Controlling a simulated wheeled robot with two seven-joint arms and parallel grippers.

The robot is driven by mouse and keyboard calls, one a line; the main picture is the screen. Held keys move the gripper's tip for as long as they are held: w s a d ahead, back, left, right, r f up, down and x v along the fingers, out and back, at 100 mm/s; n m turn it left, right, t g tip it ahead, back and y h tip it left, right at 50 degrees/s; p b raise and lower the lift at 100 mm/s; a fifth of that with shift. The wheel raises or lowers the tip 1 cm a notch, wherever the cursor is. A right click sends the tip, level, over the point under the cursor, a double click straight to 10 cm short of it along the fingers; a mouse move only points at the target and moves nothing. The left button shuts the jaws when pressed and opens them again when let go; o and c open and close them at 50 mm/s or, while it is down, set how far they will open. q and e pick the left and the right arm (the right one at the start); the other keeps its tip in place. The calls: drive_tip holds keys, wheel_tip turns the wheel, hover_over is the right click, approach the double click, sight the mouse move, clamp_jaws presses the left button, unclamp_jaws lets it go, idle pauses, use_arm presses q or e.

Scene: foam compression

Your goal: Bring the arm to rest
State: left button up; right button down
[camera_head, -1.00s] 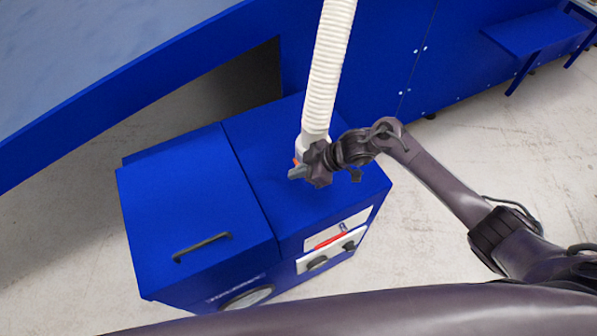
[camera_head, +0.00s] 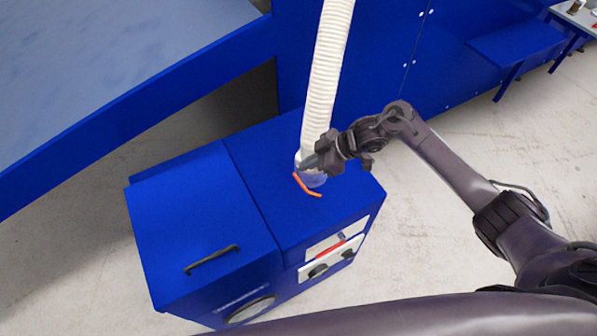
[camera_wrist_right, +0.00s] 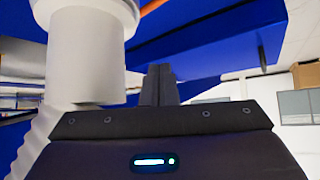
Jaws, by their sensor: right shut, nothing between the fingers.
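My right gripper (camera_head: 308,165) is at the lower end of the white ribbed hose, above the top of the blue machine. Its fingers (camera_wrist_right: 158,85) are together and hold nothing in the right wrist view. The white hose (camera_head: 328,75) comes down to the machine top. Its smooth white end (camera_wrist_right: 88,55) stands close on the left of the fingers in the wrist view; I cannot tell whether they touch. An orange handle (camera_head: 307,186) shows at the hose's foot, beside a clear collar. My left gripper is out of view.
The blue machine (camera_head: 200,225) has a black lid handle (camera_head: 211,260) and a front panel with dark knobs (camera_head: 318,271). A blue-edged table (camera_head: 130,115) lies to the upper left, a blue wall behind. Grey floor (camera_head: 460,150) is open to the right.

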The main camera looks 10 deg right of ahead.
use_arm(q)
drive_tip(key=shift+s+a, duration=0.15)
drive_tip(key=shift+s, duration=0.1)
use_arm(e)
drive_tip(key=shift+w+r, duration=0.1)
drive_tip(key=shift+r, duration=0.1)
